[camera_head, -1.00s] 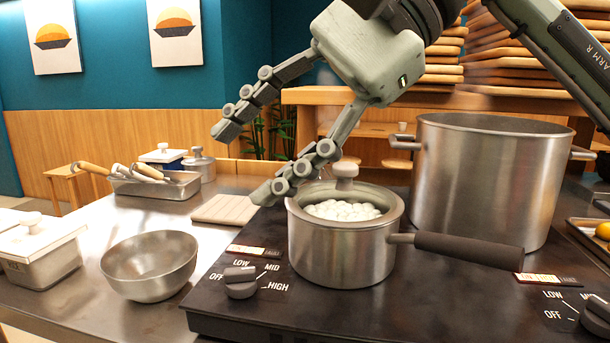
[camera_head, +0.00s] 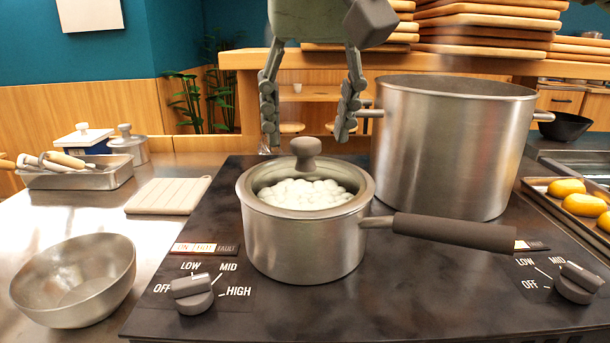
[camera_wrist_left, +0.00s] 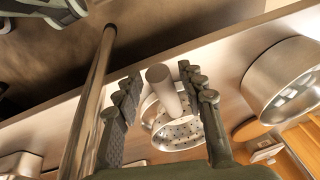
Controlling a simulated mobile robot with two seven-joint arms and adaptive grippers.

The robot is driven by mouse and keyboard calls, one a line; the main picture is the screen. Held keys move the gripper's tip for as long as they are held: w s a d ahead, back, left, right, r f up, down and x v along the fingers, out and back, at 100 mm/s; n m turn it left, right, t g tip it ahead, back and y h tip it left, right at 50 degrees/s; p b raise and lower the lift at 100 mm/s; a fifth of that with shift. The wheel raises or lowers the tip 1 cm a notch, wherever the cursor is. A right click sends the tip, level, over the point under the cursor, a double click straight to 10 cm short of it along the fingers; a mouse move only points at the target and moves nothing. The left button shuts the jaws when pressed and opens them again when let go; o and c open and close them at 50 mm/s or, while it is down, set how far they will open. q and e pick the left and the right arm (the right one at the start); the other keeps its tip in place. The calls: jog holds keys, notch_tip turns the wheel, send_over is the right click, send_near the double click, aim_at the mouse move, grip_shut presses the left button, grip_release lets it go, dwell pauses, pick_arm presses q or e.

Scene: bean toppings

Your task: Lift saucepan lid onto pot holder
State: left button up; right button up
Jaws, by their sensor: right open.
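The saucepan (camera_head: 300,245) stands on the dark cooktop with white round beans showing inside. Its lid, with a grey knob (camera_head: 306,148), appears to rest on it, the beans showing through. The pale slatted pot holder (camera_head: 168,195) lies flat and empty on the counter, left of the cooktop. My right gripper (camera_head: 306,136) points down, open and empty, its two fingers apart on either side of the knob in the picture. Contact with the knob is not visible. My left gripper (camera_wrist_left: 157,98) shows only in the left wrist view, fingers apart, with a grey cylinder between them in the picture.
A large pot (camera_head: 450,150) stands close behind right of the saucepan, whose dark handle (camera_head: 455,231) extends right. A steel bowl (camera_head: 75,282) and a utensil tray (camera_head: 85,178) are at left. A perforated metal vessel (camera_wrist_left: 180,132) shows in the left wrist view.

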aim_at(306, 140)
jog(key=shift+x, duration=1.9)
jog(key=shift+w+r, duration=0.1)
jog(key=shift+w, duration=0.05)
grip_shut()
